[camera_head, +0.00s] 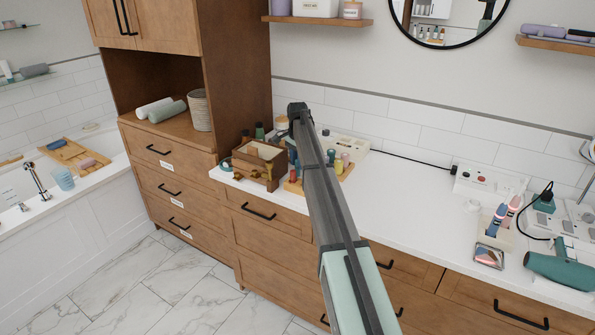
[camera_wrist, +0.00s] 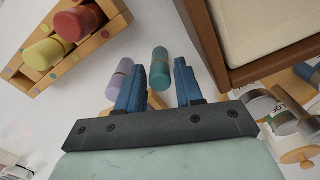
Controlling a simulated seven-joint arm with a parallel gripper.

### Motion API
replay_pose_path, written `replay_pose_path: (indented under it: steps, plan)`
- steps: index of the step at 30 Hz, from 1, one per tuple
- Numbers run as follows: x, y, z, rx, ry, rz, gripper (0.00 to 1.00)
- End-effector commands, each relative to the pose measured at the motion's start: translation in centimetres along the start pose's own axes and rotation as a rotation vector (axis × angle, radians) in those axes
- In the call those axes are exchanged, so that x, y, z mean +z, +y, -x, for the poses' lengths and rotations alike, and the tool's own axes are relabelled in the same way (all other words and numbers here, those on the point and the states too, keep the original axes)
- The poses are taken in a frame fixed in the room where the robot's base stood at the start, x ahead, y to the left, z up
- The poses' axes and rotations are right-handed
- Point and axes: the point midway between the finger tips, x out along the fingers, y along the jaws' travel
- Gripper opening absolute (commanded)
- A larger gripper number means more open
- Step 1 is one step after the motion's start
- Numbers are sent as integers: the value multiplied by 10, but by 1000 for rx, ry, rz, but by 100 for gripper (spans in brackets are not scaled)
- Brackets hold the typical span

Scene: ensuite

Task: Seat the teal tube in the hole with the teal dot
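The teal tube (camera_wrist: 160,68) is in the wrist view, just beyond and between my fingertips, with white counter visible around it. My gripper (camera_wrist: 159,64) is open, its two blue fingers on either side of the tube with gaps showing. A purple tube (camera_wrist: 119,78) is partly behind the left finger. The wooden rack (camera_wrist: 88,48) is at the upper left, holding a yellow tube (camera_wrist: 43,54) and a red tube (camera_wrist: 72,25). Small coloured dots run along the rack; I cannot surely pick out the teal one.
A wooden box (camera_head: 248,169) stands left of the rack (camera_head: 347,172) on the counter; its wall (camera_wrist: 214,45) is close to my right finger. Several jars and bottles (camera_wrist: 282,115) lie beyond the right finger. The counter (camera_head: 420,192) right of the rack is mostly clear.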

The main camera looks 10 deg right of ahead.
Motion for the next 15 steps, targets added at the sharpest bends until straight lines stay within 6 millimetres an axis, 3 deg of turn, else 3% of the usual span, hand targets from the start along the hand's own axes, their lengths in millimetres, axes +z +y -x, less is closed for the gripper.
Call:
replay_pose_path:
  steps: [5, 15]
  plan:
    - [0, 0, 0, 0, 0, 0, 34]
    - [0, 0, 0, 0, 0, 0, 2]
